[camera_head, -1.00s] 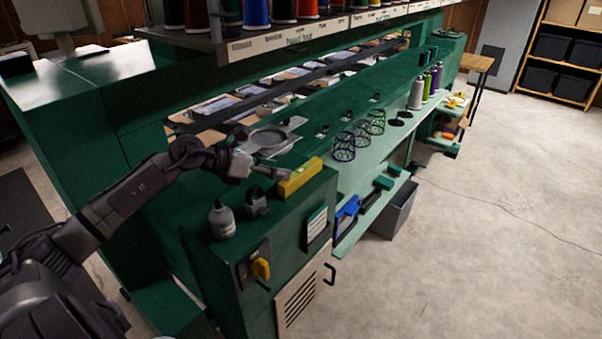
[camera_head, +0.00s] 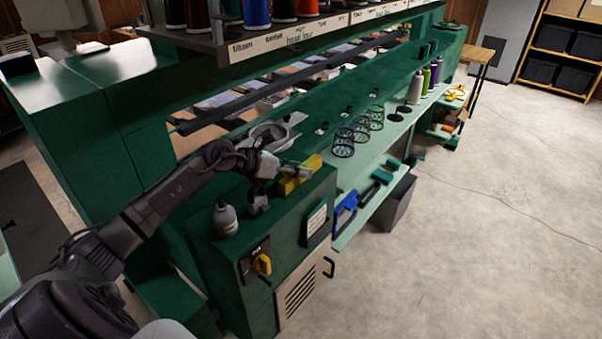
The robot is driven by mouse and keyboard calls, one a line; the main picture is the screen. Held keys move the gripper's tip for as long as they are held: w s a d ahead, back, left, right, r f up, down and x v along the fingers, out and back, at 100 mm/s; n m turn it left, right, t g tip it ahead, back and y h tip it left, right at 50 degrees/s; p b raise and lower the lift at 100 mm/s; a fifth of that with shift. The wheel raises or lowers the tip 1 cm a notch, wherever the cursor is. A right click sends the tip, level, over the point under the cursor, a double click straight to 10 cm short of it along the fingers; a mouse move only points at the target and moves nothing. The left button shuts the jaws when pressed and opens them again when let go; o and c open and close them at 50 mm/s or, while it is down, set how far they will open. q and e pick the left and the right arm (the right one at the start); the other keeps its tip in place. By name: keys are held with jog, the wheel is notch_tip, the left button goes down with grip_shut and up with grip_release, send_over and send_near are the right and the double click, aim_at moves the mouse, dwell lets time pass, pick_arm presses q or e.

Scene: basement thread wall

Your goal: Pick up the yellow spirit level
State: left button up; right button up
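The yellow spirit level (camera_head: 312,164) lies on the top of the green cabinet (camera_head: 291,215), near its back right corner. My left gripper (camera_head: 298,171) is at the level, with its fingers over or against the middle of the bar and covering part of it. The fingers are too small and overlapped to show whether they are open or shut, or whether they touch the level. My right gripper is not in view.
A grey bottle (camera_head: 225,218) and a small dark object (camera_head: 257,202) stand on the cabinet top below my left arm. A thread shelf (camera_head: 290,42) overhangs behind. Black wire holders (camera_head: 343,143) stand on the pale ledge to the right. The floor at right is clear.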

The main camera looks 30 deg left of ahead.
pick_arm(q)
grip_shut()
jog(key=shift+r, duration=0.1)
